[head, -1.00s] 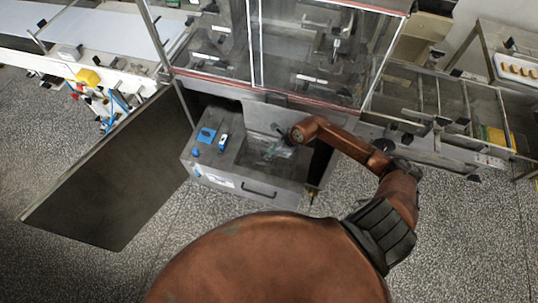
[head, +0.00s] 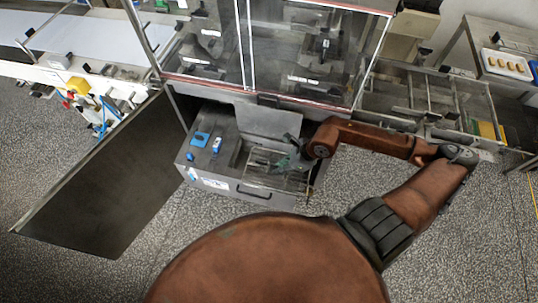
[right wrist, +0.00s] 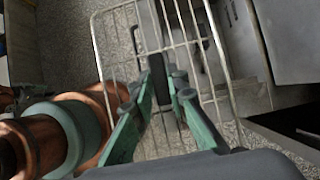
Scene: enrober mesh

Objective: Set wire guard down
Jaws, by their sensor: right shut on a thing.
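The wire guard, a pale metal wire grid, fills the middle of the right wrist view (right wrist: 219,62). In the head view it shows as thin wires (head: 262,178) over the front right of the grey box. My right gripper (right wrist: 163,85), with green fingers, is shut on the guard at a dark piece in the middle of its grid. In the head view the right gripper (head: 288,160) is small and partly merges with the wires. Floor shows through the grid in the wrist view; I cannot tell whether the guard touches the box. My left gripper is out of view.
The grey box (head: 226,184) stands under the glass-walled machine (head: 290,55), with blue items (head: 200,139) on its top left. A dark open door panel (head: 105,180) stands at left. A wire conveyor (head: 425,92) lies at right. The speckled floor in front is clear.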

